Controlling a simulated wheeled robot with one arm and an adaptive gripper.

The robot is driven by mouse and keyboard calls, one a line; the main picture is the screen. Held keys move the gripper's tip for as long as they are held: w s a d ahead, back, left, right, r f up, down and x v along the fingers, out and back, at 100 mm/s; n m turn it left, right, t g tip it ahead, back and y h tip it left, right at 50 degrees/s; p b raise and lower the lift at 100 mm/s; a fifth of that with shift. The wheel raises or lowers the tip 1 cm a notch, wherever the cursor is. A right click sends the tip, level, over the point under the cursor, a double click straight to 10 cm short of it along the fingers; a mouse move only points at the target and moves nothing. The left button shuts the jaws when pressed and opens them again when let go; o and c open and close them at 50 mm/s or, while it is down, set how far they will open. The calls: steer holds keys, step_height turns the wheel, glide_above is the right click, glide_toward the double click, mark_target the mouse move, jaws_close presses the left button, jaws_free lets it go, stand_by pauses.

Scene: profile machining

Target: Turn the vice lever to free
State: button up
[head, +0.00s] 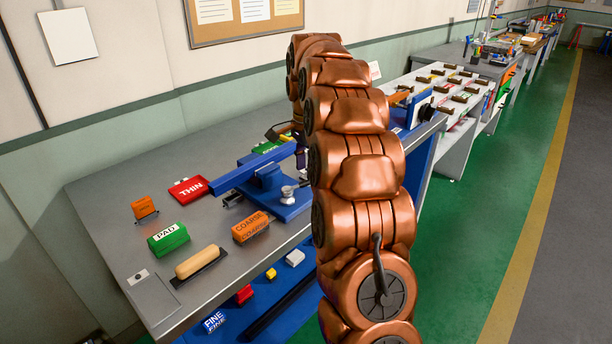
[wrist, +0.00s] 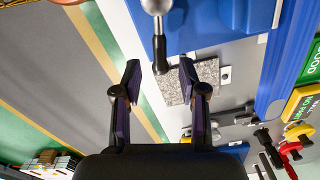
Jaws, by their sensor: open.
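The vice lever shows at the top of the wrist view as a silver rounded hub with a black handle (wrist: 160,48) pointing down the picture. My gripper (wrist: 160,82) is open, and the handle's end reaches the gap between its two fingertips. I cannot tell whether they touch it. In the head view the blue vice (head: 268,180) stands on the bench, with the lever's silver hub (head: 287,194) at its front right. The blue vice body (wrist: 215,25) fills the top of the wrist view.
The grey bench (head: 100,215) carries an orange COARSE box (head: 250,227), a green PAD box (head: 168,238), a red THIN item (head: 188,190) and a wooden-handled block (head: 198,262). A speckled plate (wrist: 192,82) lies behind the fingers. The green floor (head: 470,220) to the right is clear.

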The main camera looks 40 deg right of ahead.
mark_target(306, 181)
steer(key=shift+f+p, duration=0.35)
steer(key=shift+f, duration=1.5)
jaws_close()
